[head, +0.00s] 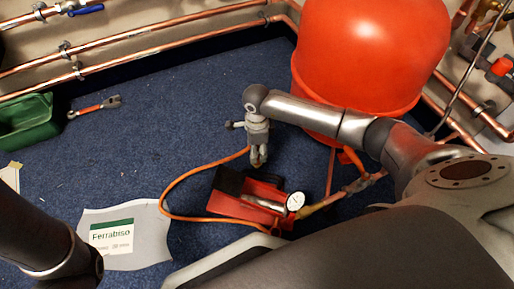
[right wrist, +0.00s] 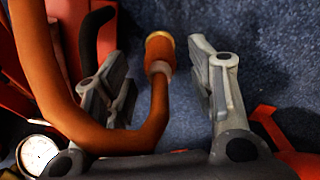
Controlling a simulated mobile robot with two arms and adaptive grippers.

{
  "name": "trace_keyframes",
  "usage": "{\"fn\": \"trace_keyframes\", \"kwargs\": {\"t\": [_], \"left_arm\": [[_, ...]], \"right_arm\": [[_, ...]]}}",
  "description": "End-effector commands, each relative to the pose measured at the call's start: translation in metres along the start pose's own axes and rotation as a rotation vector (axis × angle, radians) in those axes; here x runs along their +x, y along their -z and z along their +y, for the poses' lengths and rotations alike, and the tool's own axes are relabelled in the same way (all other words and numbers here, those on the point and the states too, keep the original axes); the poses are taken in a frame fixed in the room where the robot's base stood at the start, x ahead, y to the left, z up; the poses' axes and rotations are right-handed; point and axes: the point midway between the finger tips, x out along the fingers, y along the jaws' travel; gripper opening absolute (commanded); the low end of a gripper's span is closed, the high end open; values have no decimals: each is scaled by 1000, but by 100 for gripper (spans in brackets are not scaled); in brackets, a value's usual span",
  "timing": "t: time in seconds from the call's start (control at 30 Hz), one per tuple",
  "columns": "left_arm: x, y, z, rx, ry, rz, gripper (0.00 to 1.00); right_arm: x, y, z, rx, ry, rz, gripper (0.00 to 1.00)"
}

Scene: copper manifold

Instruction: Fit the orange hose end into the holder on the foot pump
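The red foot pump (head: 240,208) with a black pedal (head: 230,181) and a round white gauge (head: 295,201) sits on the blue carpet. The orange hose (head: 165,190) loops left from the pump and back up to my right gripper (head: 259,163), which points down just behind the pump. In the right wrist view, the orange hose end (right wrist: 159,50) with a brass-coloured tip stands between the two spread fingers of my right gripper (right wrist: 158,68), with gaps visible on both sides. I cannot clearly make out the holder on the pump. My left gripper is outside the head view.
A large red tank (head: 365,55) stands at the back right. Copper pipes (head: 140,57) run along the back wall. A grey Ferrabiso sheet (head: 150,215), a green box (head: 28,118) and an orange-handled wrench (head: 92,107) lie on the left. The carpet between wrench and pump is clear.

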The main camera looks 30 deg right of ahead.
Motion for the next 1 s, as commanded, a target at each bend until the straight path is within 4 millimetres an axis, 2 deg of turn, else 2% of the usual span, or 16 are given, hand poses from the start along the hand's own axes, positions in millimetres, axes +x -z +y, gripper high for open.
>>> {"fn": "trace_keyframes", "kwargs": {"t": [0.2,0.33,0.8,1.0], "left_arm": [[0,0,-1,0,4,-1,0],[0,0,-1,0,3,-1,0],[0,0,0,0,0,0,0],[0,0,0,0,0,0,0]], "right_arm": [[0,0,0,0,0,0,51],[-9,0,-1,0,2,-1,51],[-100,0,-1,0,3,-1,51],[-118,0,0,-1,0,0,51]]}}
